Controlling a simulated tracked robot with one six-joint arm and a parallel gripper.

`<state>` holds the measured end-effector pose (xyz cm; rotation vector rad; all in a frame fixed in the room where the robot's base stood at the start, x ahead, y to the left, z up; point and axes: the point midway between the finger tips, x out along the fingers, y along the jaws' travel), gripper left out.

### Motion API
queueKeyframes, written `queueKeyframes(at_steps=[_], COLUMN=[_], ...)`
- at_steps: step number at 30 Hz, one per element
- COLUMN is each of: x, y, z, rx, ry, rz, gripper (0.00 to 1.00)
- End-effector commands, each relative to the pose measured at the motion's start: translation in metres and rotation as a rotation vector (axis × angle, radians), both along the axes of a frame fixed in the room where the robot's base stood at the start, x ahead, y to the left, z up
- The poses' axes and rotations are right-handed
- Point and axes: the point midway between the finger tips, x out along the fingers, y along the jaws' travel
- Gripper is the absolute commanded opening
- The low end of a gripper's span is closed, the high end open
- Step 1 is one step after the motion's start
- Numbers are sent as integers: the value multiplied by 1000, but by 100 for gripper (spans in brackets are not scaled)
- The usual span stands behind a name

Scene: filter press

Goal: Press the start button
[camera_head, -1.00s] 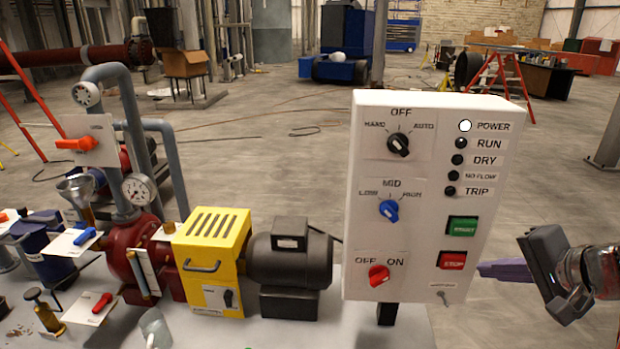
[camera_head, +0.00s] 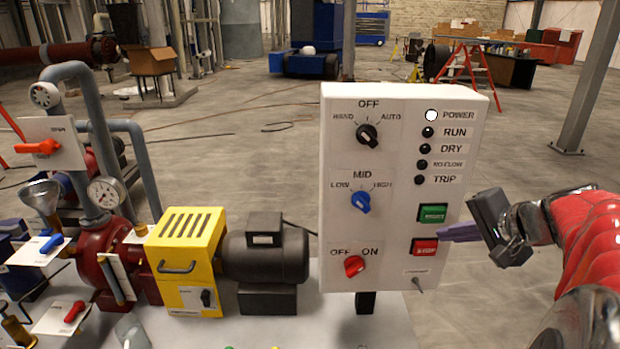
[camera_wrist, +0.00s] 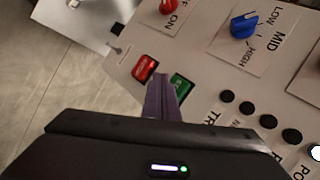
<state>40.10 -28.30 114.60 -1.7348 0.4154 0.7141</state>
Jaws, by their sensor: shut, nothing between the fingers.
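The white control panel (camera_head: 395,190) carries a green start button (camera_head: 433,213) with a red stop button (camera_head: 425,246) below it. My gripper (camera_head: 441,236) comes in from the right with its purple fingers shut and empty. In the head view the fingertips are at the stop button's upper right edge, below the start button. In the wrist view the fingers (camera_wrist: 160,84) lie between the red button (camera_wrist: 144,68) and the green button (camera_wrist: 181,87), and partly cover the green one. I cannot tell whether the tips touch the panel.
The POWER lamp (camera_head: 431,115) is lit white; the RUN lamp (camera_head: 428,132) looks dark. Black, blue (camera_head: 360,202) and red (camera_head: 354,266) knobs sit left of the buttons. A yellow guard (camera_head: 187,255) and dark motor (camera_head: 265,255) stand left of the panel. Floor to the right is open.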

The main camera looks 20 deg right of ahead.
Motion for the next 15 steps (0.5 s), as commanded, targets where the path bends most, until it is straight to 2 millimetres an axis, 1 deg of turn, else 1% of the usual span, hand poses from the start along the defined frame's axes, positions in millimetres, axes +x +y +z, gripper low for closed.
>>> queueKeyframes(at_steps=[1,6,10,15], x=[6,19,24,26], y=[-1,-6,-7,-8], z=[0,0,0,0], rx=[0,0,1,1], ry=[0,0,0,0], rz=[2,1,1,-1], gripper=[0,0,0,0])
